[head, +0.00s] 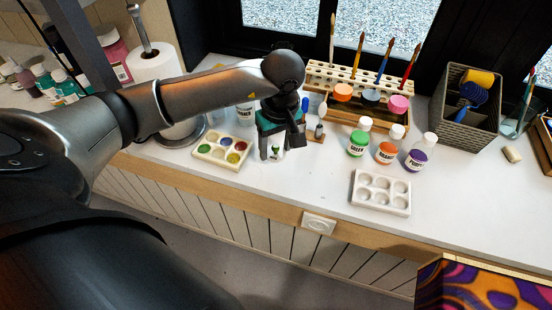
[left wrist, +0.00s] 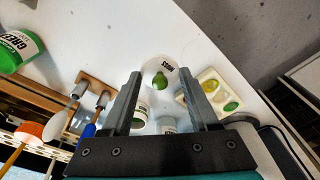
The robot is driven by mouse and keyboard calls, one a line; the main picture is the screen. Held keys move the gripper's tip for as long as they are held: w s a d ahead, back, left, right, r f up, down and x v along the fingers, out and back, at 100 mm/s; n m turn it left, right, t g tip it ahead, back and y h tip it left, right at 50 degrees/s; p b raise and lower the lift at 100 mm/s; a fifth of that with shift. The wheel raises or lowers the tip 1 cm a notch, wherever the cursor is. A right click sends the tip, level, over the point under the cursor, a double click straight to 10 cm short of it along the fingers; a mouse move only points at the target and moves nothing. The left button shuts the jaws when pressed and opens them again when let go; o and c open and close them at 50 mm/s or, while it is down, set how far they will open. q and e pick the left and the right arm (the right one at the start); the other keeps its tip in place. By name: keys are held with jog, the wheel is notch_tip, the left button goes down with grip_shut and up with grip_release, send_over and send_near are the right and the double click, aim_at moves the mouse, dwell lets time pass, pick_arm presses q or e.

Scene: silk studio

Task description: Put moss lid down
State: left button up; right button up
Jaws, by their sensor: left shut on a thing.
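The moss lid (left wrist: 158,68) is white and round, with MOSS lettering and a green patch, and shows between my fingertips in the left wrist view. My left gripper (left wrist: 161,76) is shut on it. In the head view my left gripper (head: 279,151) points down, low over the white counter, right of the paint palette. The lid (head: 275,154) is partly hidden by the fingers there; I cannot tell whether it touches the counter. A small white jar with green on it (left wrist: 140,113) stands behind the lid, partly covered by a finger. My right gripper is not in view.
A filled palette (head: 222,152) lies left of the gripper. Green (head: 358,143), orange (head: 389,149) and purple (head: 419,155) paint bottles stand to the right, behind an empty palette (head: 381,193). A brush rack (head: 350,82) is behind. The front counter between the palettes is clear.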

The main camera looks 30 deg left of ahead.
aim_at(277, 155)
pick_arm(q)
jog(key=shift+f, duration=2.25)
jog(key=shift+b, duration=0.3)
jog(key=shift+f, duration=0.2)
jog(key=o, duration=1.3)
jog(key=shift+r, duration=0.1)
jog(key=shift+r, duration=0.2)
jog(key=r, duration=0.4)
jog(key=d+r+p, duration=0.1)
jog(key=r, duration=0.6)
jog(key=shift+s+d+r, duration=0.15)
jog(key=shift+s+r, duration=0.2)
